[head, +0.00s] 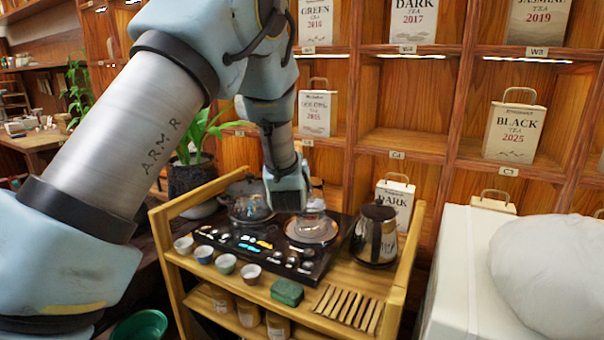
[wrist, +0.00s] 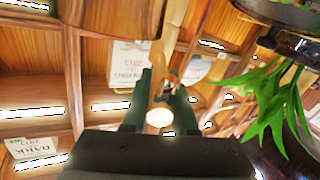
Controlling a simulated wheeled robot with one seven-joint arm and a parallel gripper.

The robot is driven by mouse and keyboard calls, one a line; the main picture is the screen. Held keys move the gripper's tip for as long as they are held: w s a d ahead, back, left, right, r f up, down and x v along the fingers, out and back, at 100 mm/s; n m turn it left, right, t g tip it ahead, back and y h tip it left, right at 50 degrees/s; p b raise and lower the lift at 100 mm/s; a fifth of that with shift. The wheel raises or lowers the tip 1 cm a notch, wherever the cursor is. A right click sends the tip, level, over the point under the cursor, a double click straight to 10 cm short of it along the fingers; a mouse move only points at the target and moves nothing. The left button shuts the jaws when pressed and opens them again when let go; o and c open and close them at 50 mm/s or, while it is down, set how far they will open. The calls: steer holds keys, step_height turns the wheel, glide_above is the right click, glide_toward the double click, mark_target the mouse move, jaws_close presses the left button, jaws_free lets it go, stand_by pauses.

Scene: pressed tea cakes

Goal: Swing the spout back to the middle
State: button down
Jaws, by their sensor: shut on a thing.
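My gripper (head: 288,197) reaches down over the back of the dark tea tray (head: 205,236) on the wooden cart. In the wrist view its two dark green fingers (wrist: 160,85) are close together, shut on a small, narrow piece between them that I take to be the spout. My fingers and arm cover most of the spout, so its shape and the direction it points cannot be told. A glass pot (head: 250,207) stands just left of the gripper. A glass vessel on a round stand (head: 311,228) is just right of it.
A dark kettle (head: 375,233) stands at the cart's right. Several small cups (head: 227,263) line the tray's front, with a green box (head: 287,292) and a slatted wooden rack (head: 347,307) nearby. Shelves with tea packages (head: 515,130) rise behind. A leafy plant (head: 199,135) stands behind left.

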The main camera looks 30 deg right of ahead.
steer(key=shift+w+a+m+g+h+b, duration=0.55)
steer(key=shift+w+m+g+h+b, duration=0.1)
steer(key=shift+m+g+h+b, duration=0.25)
steer(key=shift+w+a+m+g+h+b, duration=0.6)
steer(key=shift+m+g+h+b, duration=0.2)
steer(key=shift+g+b, duration=0.25)
steer(key=shift+w+a+m+g+h+b, duration=0.6)
steer(key=shift+m+g+h+b, duration=0.2)
steer(key=shift+g+h+b, duration=0.15)
steer(key=c, duration=0.7)
jaws_free()
steer(key=shift+d, duration=0.1)
steer(key=b+v, duration=0.2)
steer(key=v, duration=0.8)
steer(key=shift+a, duration=0.4)
steer(key=shift+s, duration=0.1)
